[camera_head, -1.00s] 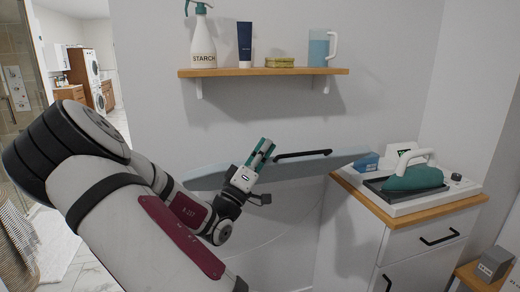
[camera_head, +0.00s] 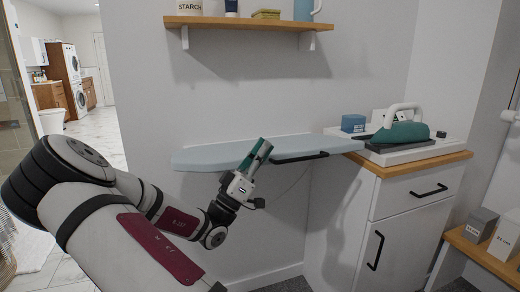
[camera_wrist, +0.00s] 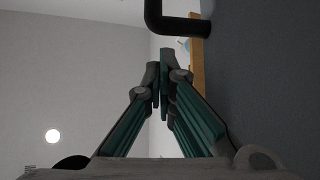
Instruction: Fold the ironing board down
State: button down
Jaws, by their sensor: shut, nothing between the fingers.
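The ironing board (camera_head: 215,157) is a light blue slab against the wall, and it lies about level with its top showing. Its black bar handle (camera_head: 300,157) runs along the near edge. My gripper (camera_head: 264,147) is shut and empty, its tips at the board's near edge, just left of the handle. In the wrist view the shut fingertips (camera_wrist: 160,60) sit close to the bent end of the handle (camera_wrist: 180,27), with a dark grey surface, likely the board's, on the right. Whether the fingers touch the handle or board cannot be told.
A white cabinet (camera_head: 400,205) stands to the right, bearing a teal iron (camera_head: 403,133) and a blue box (camera_head: 353,123) near the board's right end. A wooden shelf (camera_head: 240,22) with bottles is above. A low bench (camera_head: 485,257) stands at the far right.

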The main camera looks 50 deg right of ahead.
jog(key=shift+s+a+f+b, duration=0.15)
jog(key=shift+f+b, duration=0.25)
jog(key=shift+f, duration=0.25)
jog(key=shift+s+f+b, duration=0.15)
jog(key=shift+f+b, duration=0.25)
jog(key=shift+f, duration=0.2)
